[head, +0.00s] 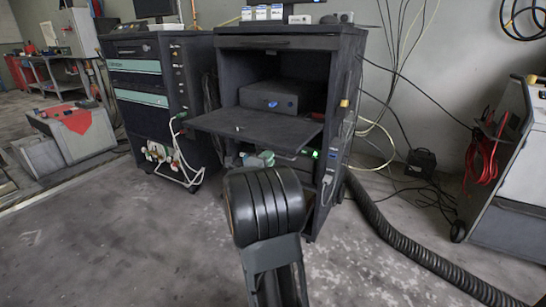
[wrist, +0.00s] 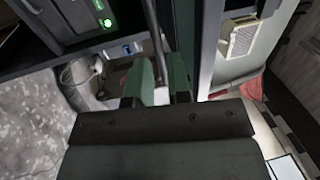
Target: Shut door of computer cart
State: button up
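The computer cart (head: 335,95) is a dark cabinet in the middle of the head view. Its door (head: 255,127) is folded down and sticks out flat toward me, leaving the upper compartment open. My gripper (head: 262,159) is just below the door, in front of the cart, largely hidden by my black wrist. In the wrist view its green fingers (wrist: 164,80) are apart, with a gap between them. A thin dark bar or edge (wrist: 154,40) runs toward this gap; I cannot tell whether it is the door or whether it touches the fingers.
A grey unit (head: 270,97) sits inside the open compartment. A second dark cabinet (head: 150,85) with teal drawers stands close on the left. A ribbed black hose (head: 410,245) lies on the floor at right. A wheeled machine (head: 520,155) stands far right. Floor at front left is clear.

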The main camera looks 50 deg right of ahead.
jog(key=shift+b+x, duration=0.3)
jog(key=shift+x, duration=1.6)
jog(key=shift+c, duration=0.4)
grip_shut()
